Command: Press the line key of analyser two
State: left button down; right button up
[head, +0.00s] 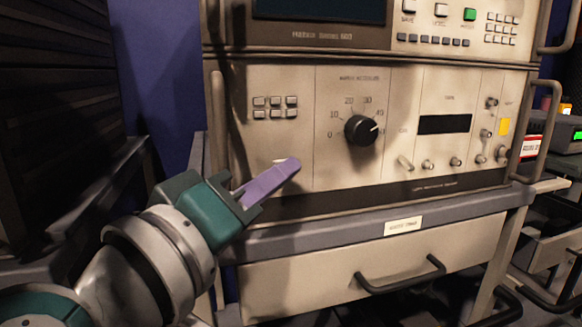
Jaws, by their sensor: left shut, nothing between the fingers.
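A beige instrument (345,180) in a rack fills the middle, with a black dial (361,130), a dark display (444,124) and a block of small grey keys (275,107). Above it is a second unit (300,34) with a dark screen and coloured keys. I cannot read which one is analyser two or which key is the line key. A pale round spot (279,161) on the lower panel is partly hidden by my fingers. My left gripper (292,164) is shut and empty, its purple fingertips in front of the lower-left panel. I cannot tell whether they touch it. My right gripper is out of view.
A grey ledge (300,236) runs under the instrument, above a drawer (310,282) with a black handle (401,276). Metal rack handles (534,125) stick out at the right. A dark slatted unit (55,100) stands close on the left.

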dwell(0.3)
pick_arm(q)
jog(key=shift+s+d+p, duration=0.15)
jog(key=shift+s+p, duration=0.25)
jog(key=shift+s, duration=0.1)
jog(key=s+d+p, duration=0.2)
jog(key=s, duration=0.3)
jog(key=shift+s, duration=0.35)
dwell(1.2)
